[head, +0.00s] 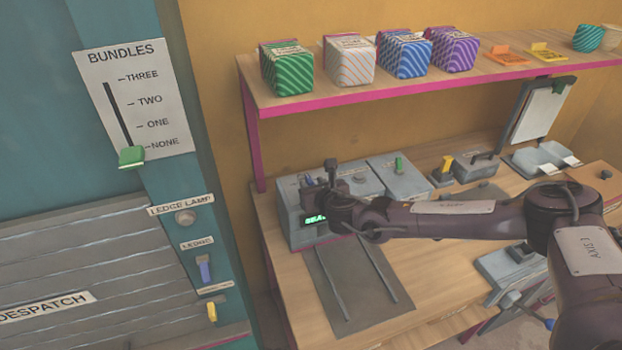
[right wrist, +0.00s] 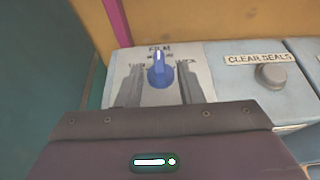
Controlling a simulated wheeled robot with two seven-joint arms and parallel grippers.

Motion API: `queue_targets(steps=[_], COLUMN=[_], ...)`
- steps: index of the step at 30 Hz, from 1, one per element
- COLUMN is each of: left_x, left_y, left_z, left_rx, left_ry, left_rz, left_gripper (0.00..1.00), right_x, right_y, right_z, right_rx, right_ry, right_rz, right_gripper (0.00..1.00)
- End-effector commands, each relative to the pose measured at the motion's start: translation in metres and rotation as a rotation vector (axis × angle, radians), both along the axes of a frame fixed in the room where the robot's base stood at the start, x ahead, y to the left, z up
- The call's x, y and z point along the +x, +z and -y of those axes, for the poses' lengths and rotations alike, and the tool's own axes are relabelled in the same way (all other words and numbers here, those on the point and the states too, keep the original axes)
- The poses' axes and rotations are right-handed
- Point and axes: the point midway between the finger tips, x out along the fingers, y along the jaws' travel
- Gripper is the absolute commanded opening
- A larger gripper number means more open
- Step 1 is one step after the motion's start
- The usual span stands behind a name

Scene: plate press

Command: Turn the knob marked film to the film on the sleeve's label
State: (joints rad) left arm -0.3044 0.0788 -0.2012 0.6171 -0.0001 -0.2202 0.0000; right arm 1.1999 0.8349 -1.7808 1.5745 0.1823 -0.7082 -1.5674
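The blue film knob (right wrist: 159,72) is on a pale grey panel in the right wrist view, under the word FILM (right wrist: 160,49). Its raised grip points roughly straight up. Smaller words at the left, top and right of it are partly covered and hard to read. My right gripper (right wrist: 160,88) is open, with one finger on each side of the knob and small gaps between. In the head view my right gripper (head: 332,178) is over the left end of the grey machine (head: 296,222) and largely hides the knob. I cannot pick out the sleeve's label. My left gripper is out of view.
A CLEAR SEALS button (right wrist: 271,75) is right of the knob. A shelf (head: 400,88) with several patterned packs is above. A teal panel with a BUNDLES slider (head: 131,157) stands at left.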

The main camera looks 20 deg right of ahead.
Motion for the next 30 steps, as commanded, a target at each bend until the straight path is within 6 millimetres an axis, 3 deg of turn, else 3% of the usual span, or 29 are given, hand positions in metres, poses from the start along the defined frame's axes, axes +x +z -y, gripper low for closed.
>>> queue_targets(steps=[6, 16, 24, 30], left_x=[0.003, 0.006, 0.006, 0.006], left_y=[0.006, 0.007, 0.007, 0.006], left_z=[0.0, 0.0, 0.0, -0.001], left_rx=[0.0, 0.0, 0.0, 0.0], left_ry=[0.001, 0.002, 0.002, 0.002], left_rz=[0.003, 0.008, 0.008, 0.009], left_gripper=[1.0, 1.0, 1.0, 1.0], right_x=[0.016, 0.018, 0.018, 0.018], right_y=[-0.006, -0.009, -0.008, -0.008], right_z=[-0.001, -0.001, -0.001, -0.001], right_rx=[0.0, 0.002, 0.002, 0.002], right_ry=[-0.001, -0.001, -0.001, -0.004], right_rz=[0.0, -0.001, -0.001, -0.001], right_gripper=[0.34, 0.34, 0.0, 0.0])
